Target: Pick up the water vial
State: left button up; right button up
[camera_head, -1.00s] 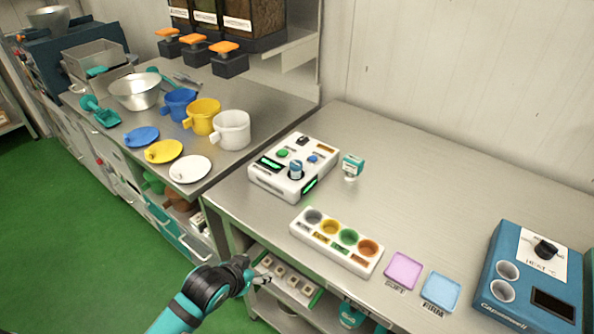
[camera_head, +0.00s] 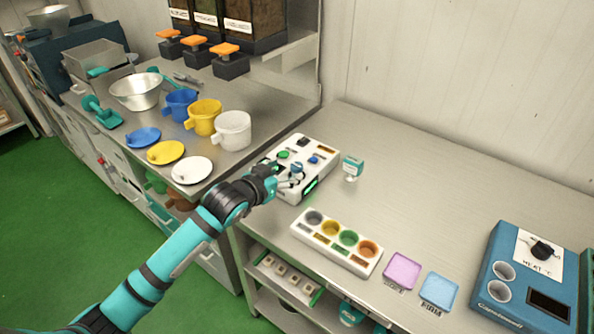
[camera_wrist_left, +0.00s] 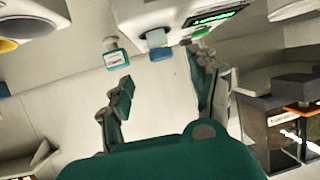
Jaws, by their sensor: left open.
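A small bottle-like piece with a teal top and pale label (camera_head: 352,168) stands on the steel table, right of a white device. It also shows in the left wrist view (camera_wrist_left: 116,57). A blue piece (camera_head: 297,168) stands on top of the device, and shows in the left wrist view too (camera_wrist_left: 156,38). I cannot read which of these is the water vial. My right gripper is out of view.
The white device (camera_head: 318,165) has buttons and a green display. A white tray of coloured cups (camera_head: 298,229), pink and blue pads (camera_head: 403,270) and a blue heater box (camera_head: 505,285) stand to the right. The table's back middle is clear.

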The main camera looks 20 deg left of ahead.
aim_at(294, 168)
pick_arm(q)
jog(key=x, duration=0.2)
jog(key=shift+w+f, duration=0.1)
jog(key=shift+w, duration=0.25)
jog(key=p+x, duration=0.1)
jog(key=x, duration=0.3)
jog(key=shift+f+p, duration=0.2)
jog(key=shift+p, duration=0.1)
jog(key=shift+w+d+f, duration=0.1)
jog(key=shift+w+f, duration=0.2)
jog(key=shift+w, duration=0.25)
jog(key=shift+s, duration=0.1)
jog(key=shift+c, duration=0.3)
grip_shut()
jog(key=shift+r, duration=0.1)
